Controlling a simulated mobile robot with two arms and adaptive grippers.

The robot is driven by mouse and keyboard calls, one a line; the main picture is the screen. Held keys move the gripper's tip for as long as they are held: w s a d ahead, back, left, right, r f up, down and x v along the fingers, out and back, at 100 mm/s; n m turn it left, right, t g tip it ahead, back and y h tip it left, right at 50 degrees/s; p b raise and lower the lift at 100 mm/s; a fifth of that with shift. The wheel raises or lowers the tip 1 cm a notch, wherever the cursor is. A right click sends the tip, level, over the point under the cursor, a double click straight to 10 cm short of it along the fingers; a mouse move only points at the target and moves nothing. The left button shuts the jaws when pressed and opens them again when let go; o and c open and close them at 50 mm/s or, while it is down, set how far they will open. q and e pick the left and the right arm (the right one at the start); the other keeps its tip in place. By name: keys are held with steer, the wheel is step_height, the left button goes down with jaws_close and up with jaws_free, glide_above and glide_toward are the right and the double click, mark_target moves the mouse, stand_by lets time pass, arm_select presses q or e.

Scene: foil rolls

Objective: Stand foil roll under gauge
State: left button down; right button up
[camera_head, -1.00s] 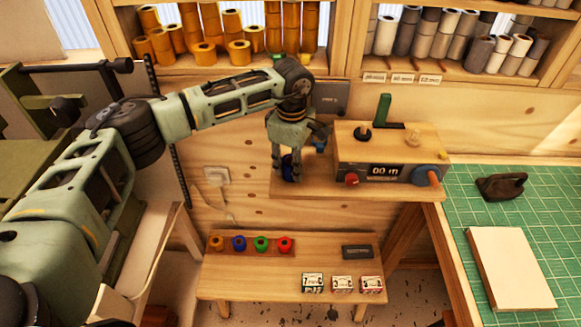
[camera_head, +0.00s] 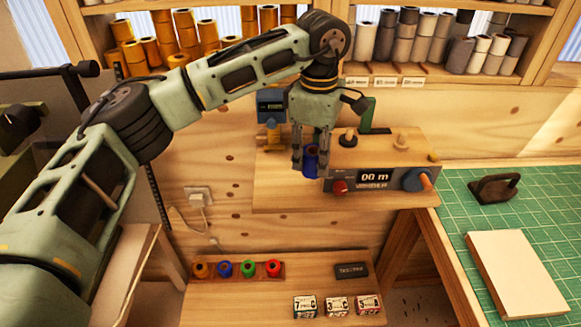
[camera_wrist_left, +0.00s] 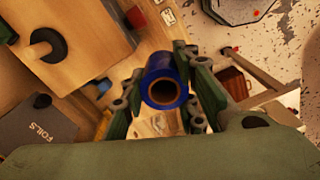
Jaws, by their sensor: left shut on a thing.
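My left gripper (camera_head: 312,165) is shut on a blue foil roll (camera_head: 311,158), held upright in front of the counter box. In the left wrist view the roll (camera_wrist_left: 163,62) shows end-on, its hollow brown core facing the camera, with fingers of the gripper (camera_wrist_left: 160,98) on both sides. The blue gauge (camera_head: 271,106), with a small display, stands at the back left of the wooden shelf (camera_head: 285,195), just left of the gripper. The gripper hides part of the space beside it. Whether the roll's lower end touches the shelf cannot be told. My right gripper is not in view.
The counter box (camera_head: 375,180), reading 00 m, has a red knob, a blue crank and upright pegs. A lower bench (camera_head: 230,305) holds several coloured rolls in a rack (camera_head: 237,271) and small boxes. A green cutting mat (camera_head: 470,215) lies right. The shelf's left front is clear.

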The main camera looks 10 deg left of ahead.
arm_select(q)
steer(key=shift+s+d+r, duration=0.25)
steer(key=shift+d+r, duration=0.45)
steer(key=shift+d, duration=0.3)
steer(key=s+a+f+m+b, duration=0.1)
steer(key=s+a+f+m, duration=0.5)
steer(key=s+m, duration=0.2)
steer(key=s+a+f+m+b, duration=0.1)
steer(key=s+a+f+m, duration=0.5)
steer(key=s, duration=0.5)
steer(key=a+m, duration=0.1)
steer(key=m, duration=0.1)
steer(key=shift+s+f+m, duration=0.2)
steer(key=shift+f+m, duration=0.05)
steer(key=shift+m, duration=0.05)
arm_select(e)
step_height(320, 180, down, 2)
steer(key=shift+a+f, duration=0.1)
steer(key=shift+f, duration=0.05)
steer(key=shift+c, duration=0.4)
